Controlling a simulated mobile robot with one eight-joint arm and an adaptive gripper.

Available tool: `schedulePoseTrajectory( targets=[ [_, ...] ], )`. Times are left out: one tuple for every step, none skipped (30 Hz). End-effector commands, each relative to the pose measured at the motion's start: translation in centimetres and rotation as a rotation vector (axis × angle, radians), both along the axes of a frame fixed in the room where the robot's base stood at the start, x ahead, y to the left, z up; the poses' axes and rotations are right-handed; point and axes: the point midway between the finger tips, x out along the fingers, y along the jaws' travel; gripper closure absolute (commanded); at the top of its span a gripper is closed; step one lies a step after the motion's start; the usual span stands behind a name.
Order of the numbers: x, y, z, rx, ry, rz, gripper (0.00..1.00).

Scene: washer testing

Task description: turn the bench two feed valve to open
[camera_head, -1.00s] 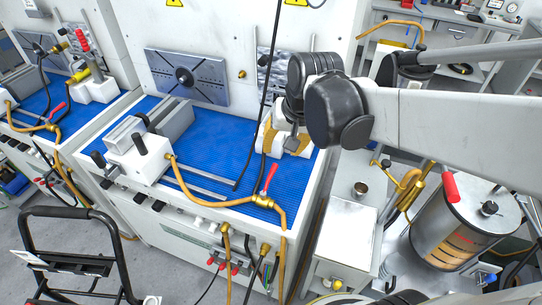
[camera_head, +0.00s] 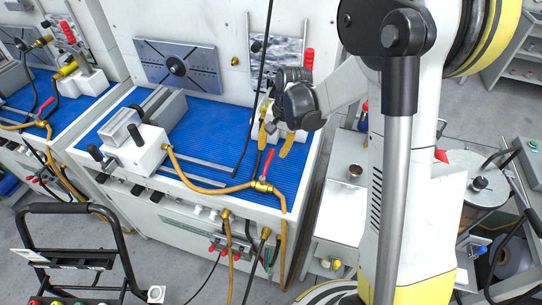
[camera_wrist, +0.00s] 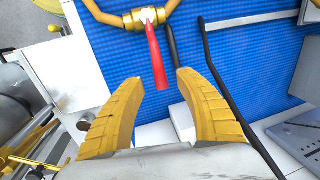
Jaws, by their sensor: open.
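The feed valve (camera_head: 262,186) is a brass body with a red lever (camera_head: 268,163), at the front right corner of the blue-matted bench. In the wrist view the valve body (camera_wrist: 146,18) is at the top, and its red lever (camera_wrist: 156,58) points down toward my gripper. My gripper (camera_head: 273,150) is open, with yellow fingers, just behind the lever in the head view. In the wrist view the lever's end shows between the fingertips of my gripper (camera_wrist: 161,79). I cannot tell whether it is at their depth. No finger visibly touches it.
Yellow hoses (camera_head: 205,187) join the valve from the left and drop over the bench front. A black cable (camera_head: 262,80) hangs close to my gripper. A white vise-like fixture (camera_head: 135,150) stands on the mat (camera_head: 215,130). Another bench (camera_head: 45,110) with a red-levered valve is at the left.

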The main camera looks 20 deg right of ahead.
Motion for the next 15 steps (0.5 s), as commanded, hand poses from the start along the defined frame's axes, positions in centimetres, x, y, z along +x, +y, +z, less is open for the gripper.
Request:
schedulePoseTrajectory(
  targets=[
    [0.1, 0.2, -1.1, 0.0, 0.0, 0.001, 0.59],
    [0.2, 0.2, -1.5, 0.0, 0.0, 0.001, 0.59],
    [0.2, 0.3, -1.9, 0.0, 0.0, 0.001, 0.59],
    [0.2, 0.4, -2.2, 0.0, 0.0, 0.001, 0.59],
    [0.3, 0.4, -2.5, 0.0, 0.0, 0.001, 0.59],
    [0.3, 0.5, -2.7, 0.0, 0.0, 0.001, 0.59],
    [0.3, 0.5, -2.9, 0.0, 0.0, 0.001, 0.59],
    [0.3, 0.5, -3.0, 0.0, 0.0, 0.001, 0.59],
    [0.4, 0.5, -3.1, 0.0, 0.0, 0.001, 0.59],
    [0.3, 0.5, -3.1, 0.0, 0.0, 0.001, 0.59],
    [0.4, 0.5, -3.1, 0.0, 0.0, 0.001, 0.59],
    [0.4, 0.5, -3.1, 0.0, 0.0, 0.001, 0.59],
    [0.4, 0.5, -3.1, 0.0, 0.0, 0.001, 0.59],
    [0.3, 0.5, -3.1, 0.0, 0.0, 0.001, 0.59],
    [0.3, 0.5, -3.1, 0.0, 0.0, 0.001, 0.59]
  ],
)
